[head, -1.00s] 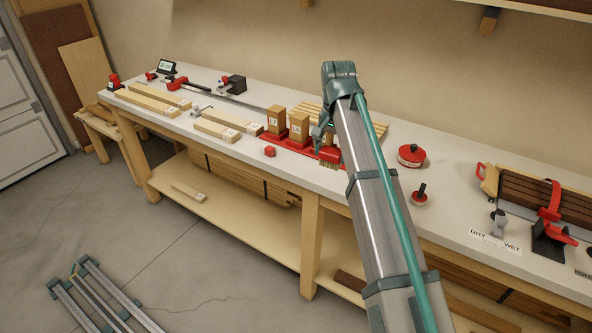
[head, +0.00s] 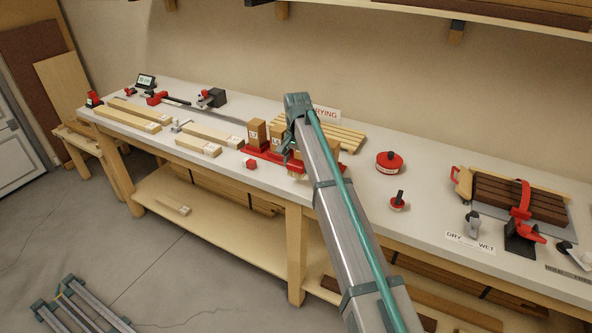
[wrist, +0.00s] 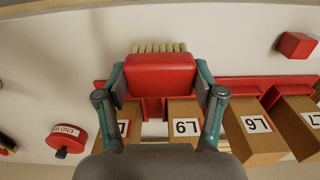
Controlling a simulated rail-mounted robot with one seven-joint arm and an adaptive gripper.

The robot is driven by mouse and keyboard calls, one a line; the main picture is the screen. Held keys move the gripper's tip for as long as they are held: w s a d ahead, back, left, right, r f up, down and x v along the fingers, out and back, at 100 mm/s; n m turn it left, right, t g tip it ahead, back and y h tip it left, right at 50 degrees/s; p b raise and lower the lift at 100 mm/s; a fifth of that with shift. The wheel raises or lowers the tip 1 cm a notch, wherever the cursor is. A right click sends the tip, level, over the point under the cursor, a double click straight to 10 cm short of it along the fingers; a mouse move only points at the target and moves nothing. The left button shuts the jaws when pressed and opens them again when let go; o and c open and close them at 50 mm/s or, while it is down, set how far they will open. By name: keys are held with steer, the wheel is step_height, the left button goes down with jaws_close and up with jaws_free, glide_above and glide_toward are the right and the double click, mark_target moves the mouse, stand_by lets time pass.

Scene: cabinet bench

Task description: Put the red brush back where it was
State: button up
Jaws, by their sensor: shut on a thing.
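My gripper (wrist: 160,82) is shut on the red brush (wrist: 160,72), with one finger on each side of its red body. The pale bristles show at the far edge of the brush in the wrist view. In the head view my gripper (head: 289,154) is at the front of the red block rack (head: 262,154), and the brush is partly hidden by my arm. In the wrist view the brush overlaps the rack (wrist: 236,88); I cannot tell whether they touch.
Labelled wooden blocks (head: 256,132) stand in the rack. A red cube (head: 251,163) lies to its left. A red round container (head: 389,162) and a small black-knobbed piece (head: 398,203) stand to the right. A slatted drying rack (head: 345,137) is behind. Bench between them is clear.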

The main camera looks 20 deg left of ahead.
mark_target(296, 172)
steer(key=shift+w+a+f, duration=0.2)
steer(key=shift+w+f, duration=0.05)
steer(key=shift+f, duration=0.1)
steer(key=shift+f+p, duration=0.85)
steer(key=shift+f, duration=0.85)
steer(key=shift+f, duration=0.2)
steer(key=o, duration=1.1)
steer(key=shift+r, duration=0.1)
step_height(296, 172, up, 12)
steer(key=b, duration=0.3)
steer(key=shift+r, duration=0.1)
